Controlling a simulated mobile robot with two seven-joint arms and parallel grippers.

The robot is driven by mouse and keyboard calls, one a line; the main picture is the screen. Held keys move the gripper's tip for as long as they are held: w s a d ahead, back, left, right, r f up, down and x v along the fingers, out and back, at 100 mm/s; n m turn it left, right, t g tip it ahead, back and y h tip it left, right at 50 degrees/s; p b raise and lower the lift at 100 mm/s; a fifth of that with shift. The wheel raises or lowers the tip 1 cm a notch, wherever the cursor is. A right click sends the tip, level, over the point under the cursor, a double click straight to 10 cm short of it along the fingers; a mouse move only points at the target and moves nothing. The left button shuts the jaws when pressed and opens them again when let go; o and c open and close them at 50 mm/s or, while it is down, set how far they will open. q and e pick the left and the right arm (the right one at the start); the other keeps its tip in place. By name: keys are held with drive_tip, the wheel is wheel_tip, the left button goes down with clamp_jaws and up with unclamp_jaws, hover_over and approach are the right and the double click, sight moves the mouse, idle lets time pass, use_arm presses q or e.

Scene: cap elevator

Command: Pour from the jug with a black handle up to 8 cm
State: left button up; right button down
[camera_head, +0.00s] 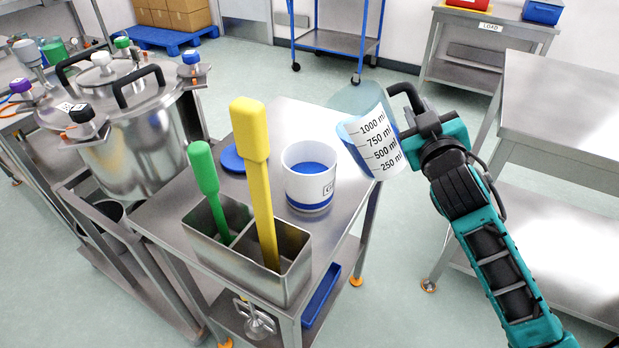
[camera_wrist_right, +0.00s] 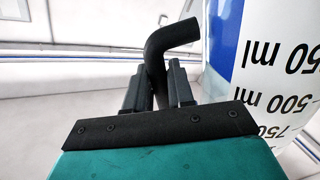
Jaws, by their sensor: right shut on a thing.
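The jug (camera_head: 376,143) is clear with a white scale panel marked 250 to 1000 ml and has a black handle (camera_head: 404,92). It is held in the air, tilted to the left, beside the right edge of the steel table. My right gripper (camera_head: 418,118) is shut on the black handle; the wrist view shows the handle (camera_wrist_right: 160,75) between the two fingers and the jug (camera_wrist_right: 265,70) on the right. A white cup (camera_head: 308,188) with blue inside and a blue band stands upright on the table, left of the jug and apart from it. My left gripper is not in view.
A steel holder (camera_head: 245,262) with a green-handled tool (camera_head: 204,168) and a yellow-handled tool (camera_head: 250,130) stands at the table's front. A blue lid (camera_head: 232,158) lies behind it. A large steel pot (camera_head: 135,130) is at left, another steel table (camera_head: 570,105) at right.

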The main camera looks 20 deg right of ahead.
drive_tip(key=shift+r+n+p, duration=0.15)
drive_tip(key=shift+n+p, duration=0.15)
drive_tip(key=shift+p, duration=0.05)
idle(0.6)
drive_tip(key=shift+a, duration=0.1)
idle(0.4)
drive_tip(key=shift+n+p, duration=0.4)
drive_tip(key=shift+n, duration=0.1)
drive_tip(key=shift+a+r+p, duration=0.1)
drive_tip(key=shift+p, duration=0.2)
idle(0.4)
